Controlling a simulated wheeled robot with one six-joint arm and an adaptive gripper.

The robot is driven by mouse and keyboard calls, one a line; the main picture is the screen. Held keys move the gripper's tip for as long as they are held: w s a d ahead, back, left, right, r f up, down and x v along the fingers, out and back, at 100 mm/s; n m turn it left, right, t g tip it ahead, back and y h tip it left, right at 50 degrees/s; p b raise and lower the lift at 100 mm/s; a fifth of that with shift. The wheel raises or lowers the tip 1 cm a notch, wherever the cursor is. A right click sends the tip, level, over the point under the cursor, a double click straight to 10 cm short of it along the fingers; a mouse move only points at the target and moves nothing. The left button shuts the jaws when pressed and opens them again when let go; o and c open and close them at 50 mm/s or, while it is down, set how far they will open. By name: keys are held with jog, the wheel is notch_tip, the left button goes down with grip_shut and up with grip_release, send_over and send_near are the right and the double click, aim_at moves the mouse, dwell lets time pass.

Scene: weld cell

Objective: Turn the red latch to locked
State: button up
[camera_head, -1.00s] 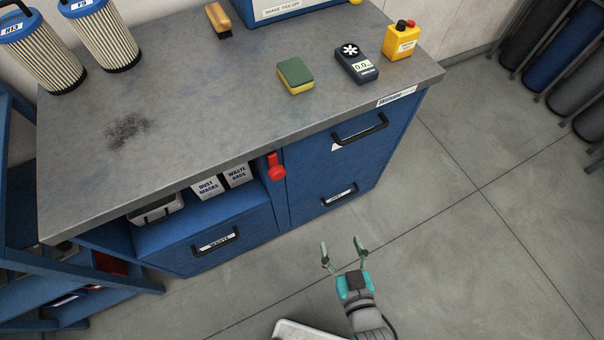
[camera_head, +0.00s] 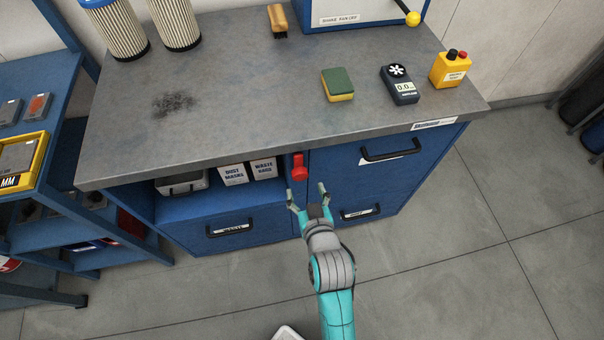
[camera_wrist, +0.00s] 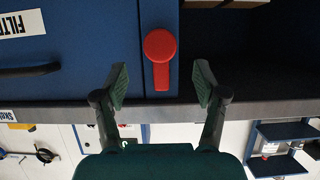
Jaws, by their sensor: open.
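The red latch (camera_head: 299,168) is on the front of the blue cabinet, just under the worktop edge, beside the upper drawer. It has a round knob and a short straight handle. In the wrist view the latch (camera_wrist: 160,56) appears between my fingers and ahead of them, with its handle along the picture's vertical. My gripper (camera_head: 307,194) is open and empty, just below and in front of the latch in the head view. In the wrist view my gripper (camera_wrist: 161,88) shows both fingertips apart, one on each side of the handle's end.
The worktop (camera_head: 240,110) overhangs close above the latch. A drawer handle (camera_head: 393,150) sticks out to the right. An open shelf with boxes (camera_head: 233,174) lies to the left, and a blue rack (camera_head: 60,190) stands further left.

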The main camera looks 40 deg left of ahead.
aim_at(301, 177)
jog(key=x, duration=0.8)
jog(key=shift+r, duration=0.1)
grip_shut()
